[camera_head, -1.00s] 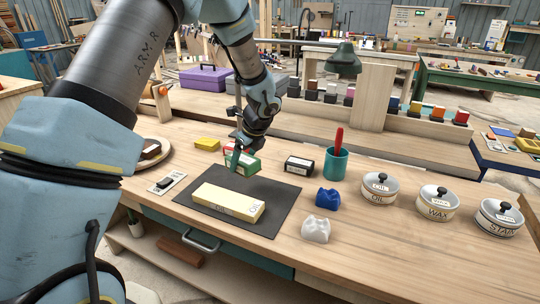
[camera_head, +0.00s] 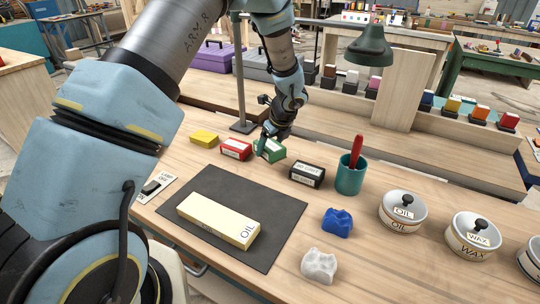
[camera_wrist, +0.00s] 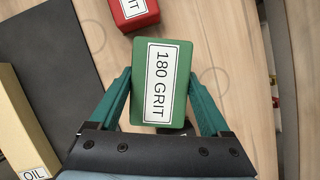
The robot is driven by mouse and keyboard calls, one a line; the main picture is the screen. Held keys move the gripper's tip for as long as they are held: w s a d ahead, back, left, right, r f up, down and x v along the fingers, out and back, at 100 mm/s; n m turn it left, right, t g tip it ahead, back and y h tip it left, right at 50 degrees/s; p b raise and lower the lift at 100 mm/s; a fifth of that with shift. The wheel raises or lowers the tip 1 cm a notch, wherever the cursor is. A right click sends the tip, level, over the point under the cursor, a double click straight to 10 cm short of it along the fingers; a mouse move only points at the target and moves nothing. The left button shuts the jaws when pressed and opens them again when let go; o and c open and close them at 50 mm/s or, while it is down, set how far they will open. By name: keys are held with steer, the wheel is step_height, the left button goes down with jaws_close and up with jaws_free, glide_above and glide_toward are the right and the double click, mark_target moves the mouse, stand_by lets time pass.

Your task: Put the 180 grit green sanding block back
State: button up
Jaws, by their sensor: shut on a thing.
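The green sanding block (camera_head: 272,152) with a white label is in the row of sanding blocks, right of the red block (camera_head: 236,149) and left of the black block (camera_head: 307,173). My gripper (camera_head: 265,144) is shut on it from above. In the wrist view the green block (camera_wrist: 160,84) sits between my two teal fingers (camera_wrist: 160,100), and its label reads 180 GRIT. The red block (camera_wrist: 133,12) is close by but apart from it. The green block appears at table height; whether its underside touches the table is hidden.
A yellow block (camera_head: 204,138) is at the row's left end. A teal cup (camera_head: 351,176) with a red-handled tool stands right of the black block. A pale oil stone (camera_head: 218,221) lies on a dark mat (camera_head: 272,205) in front. A lamp post (camera_head: 240,85) stands behind the row.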

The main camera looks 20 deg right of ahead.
mark_target(269, 165)
steer(key=shift+f+p, duration=0.45)
steer(key=shift+f, duration=1.75)
steer(key=shift+f, duration=0.2)
steer(key=o, duration=1.1)
steer(key=shift+o, duration=0.2)
steer(key=shift+r, duration=0.1)
